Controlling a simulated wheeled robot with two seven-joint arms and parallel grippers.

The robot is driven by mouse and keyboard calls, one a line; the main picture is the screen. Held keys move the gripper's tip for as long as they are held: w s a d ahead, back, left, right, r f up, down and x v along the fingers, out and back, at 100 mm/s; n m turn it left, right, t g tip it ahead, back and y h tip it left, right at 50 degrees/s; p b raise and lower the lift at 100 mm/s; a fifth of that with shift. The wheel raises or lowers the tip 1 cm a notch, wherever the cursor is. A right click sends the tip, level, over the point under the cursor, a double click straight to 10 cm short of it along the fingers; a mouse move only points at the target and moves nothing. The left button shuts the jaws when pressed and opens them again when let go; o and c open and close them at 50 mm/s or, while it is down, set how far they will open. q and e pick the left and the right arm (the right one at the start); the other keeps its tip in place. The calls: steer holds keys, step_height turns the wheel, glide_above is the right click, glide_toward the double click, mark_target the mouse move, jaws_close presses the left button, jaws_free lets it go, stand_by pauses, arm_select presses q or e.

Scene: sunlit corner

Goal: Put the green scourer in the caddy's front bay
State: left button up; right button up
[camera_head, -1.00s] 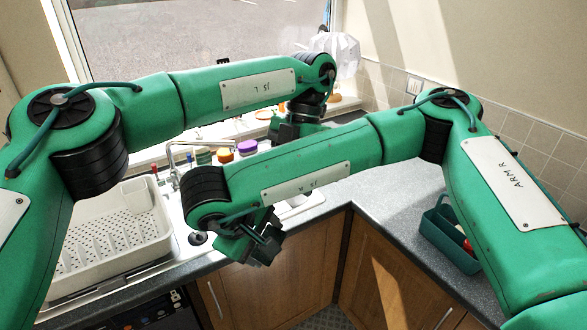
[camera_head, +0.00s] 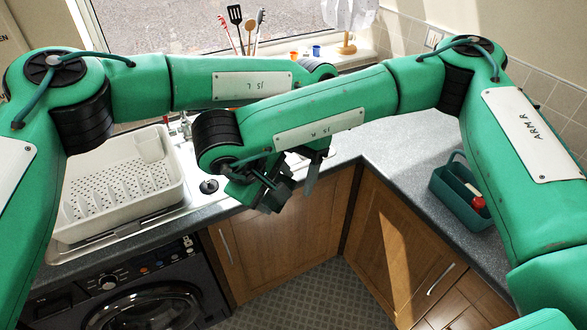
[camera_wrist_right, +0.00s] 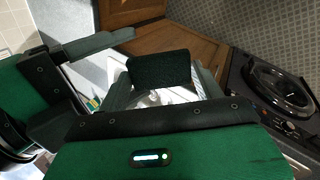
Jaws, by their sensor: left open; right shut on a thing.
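A dark green scourer (camera_wrist_right: 160,68) shows as a flat block between the fingers of my right gripper (camera_wrist_right: 162,84) in the right wrist view. In the head view my right gripper (camera_head: 268,196) hangs by the sink's front edge, and I cannot make out the scourer there. My left gripper (camera_head: 314,168) is open, close beside the right one and partly hidden behind the right arm. Its grey fingers also show at the left of the wrist view. The teal caddy (camera_head: 466,212) stands on the right-hand worktop, partly hidden by my right arm, with a red-and-white item (camera_head: 476,198) inside.
A white dish rack (camera_head: 112,185) stands on the drainer at left, above a black washing machine (camera_head: 140,290). The worktop (camera_head: 405,165) between the corner and the caddy is clear. Utensils (camera_head: 240,28) and a lamp (camera_head: 348,25) stand by the window.

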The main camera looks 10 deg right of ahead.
arm_select(q)
steer(key=shift+d, duration=0.1)
steer(key=c, duration=1)
steer(key=shift+c, duration=0.2)
arm_select(e)
steer(key=o, duration=1)
steer(key=shift+c, duration=0.2)
